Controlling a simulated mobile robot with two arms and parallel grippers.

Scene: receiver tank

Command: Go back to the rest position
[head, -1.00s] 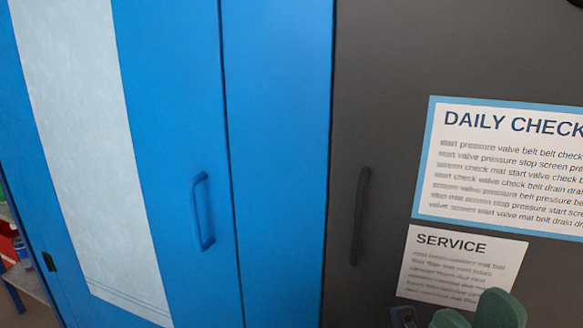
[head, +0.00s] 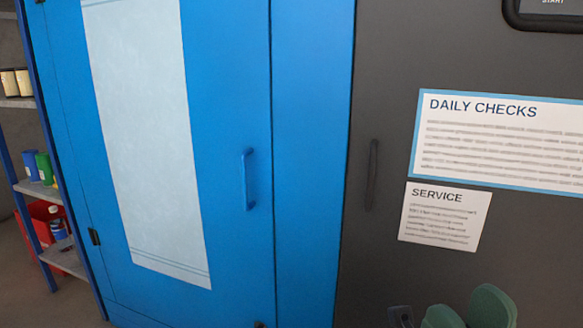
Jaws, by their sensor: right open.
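My right gripper (head: 466,311) shows at the bottom right of the head view. Its two green rounded finger pads stand apart with nothing visible between them. The rest of that gripper and its arm are cut off by the lower edge. It is in front of the dark grey panel (head: 380,245), below the SERVICE sheet (head: 440,225); I cannot tell how far from the panel it is. My left gripper is not in view.
A closed blue cabinet door (head: 235,100) with a blue handle (head: 248,180) fills the left middle. The grey panel has a dark handle (head: 371,175) and a DAILY CHECKS sign (head: 490,150). A shelf (head: 38,190) with containers and a red bin stands far left.

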